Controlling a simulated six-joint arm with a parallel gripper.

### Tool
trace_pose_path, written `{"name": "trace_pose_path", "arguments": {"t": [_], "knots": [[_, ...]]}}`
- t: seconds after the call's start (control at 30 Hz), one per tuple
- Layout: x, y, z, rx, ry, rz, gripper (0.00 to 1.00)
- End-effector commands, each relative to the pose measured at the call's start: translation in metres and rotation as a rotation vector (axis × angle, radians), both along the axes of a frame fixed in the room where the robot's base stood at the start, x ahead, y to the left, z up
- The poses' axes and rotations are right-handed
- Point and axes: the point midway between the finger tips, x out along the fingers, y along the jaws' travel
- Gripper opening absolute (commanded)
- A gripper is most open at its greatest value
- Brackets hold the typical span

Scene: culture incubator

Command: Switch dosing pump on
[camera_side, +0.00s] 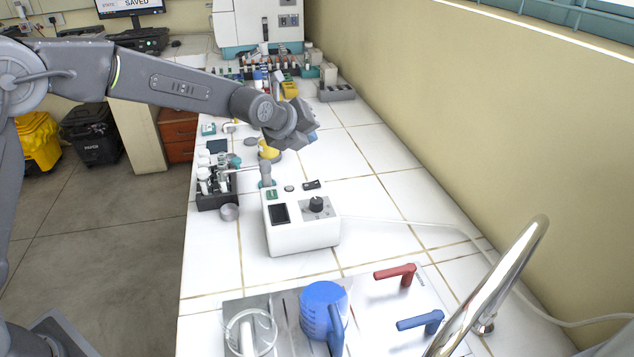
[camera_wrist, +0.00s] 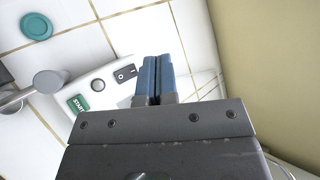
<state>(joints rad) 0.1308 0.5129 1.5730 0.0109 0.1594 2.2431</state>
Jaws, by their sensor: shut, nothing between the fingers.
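The dosing pump is a white box (camera_side: 288,240) on the tiled bench, with a black knob (camera_side: 317,203), a dark display (camera_side: 279,213), a green START button (camera_side: 271,194) and a black rocker switch (camera_side: 311,184) on top. In the wrist view the rocker switch (camera_wrist: 125,73) lies just left of my fingers, and the START button (camera_wrist: 77,103) is farther left and lower. My gripper (camera_wrist: 158,62) is shut and empty, its blue fingers side by side. In the side view my gripper (camera_side: 313,136) is above and behind the pump, apart from it. It hides part of the pump in the wrist view.
A sink with a blue jug (camera_side: 322,308), red and blue tap handles and a chrome spout lies in front. The bench right of the pump is mostly clear.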

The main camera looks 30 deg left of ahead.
Motion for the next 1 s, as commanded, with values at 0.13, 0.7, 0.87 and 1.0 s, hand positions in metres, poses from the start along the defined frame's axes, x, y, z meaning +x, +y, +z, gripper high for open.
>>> {"name": "trace_pose_path", "arguments": {"t": [0.13,0.7,0.87,1.0], "knots": [[0.0,0.0,-0.001,-0.001,0.002,0.001,0.0],[0.005,-0.005,-0.064,-0.001,0.004,0.002,0.0],[0.006,-0.007,-0.076,0.0,0.003,0.002,0.0],[0.007,-0.007,-0.083,-0.001,0.002,0.002,0.0]]}}
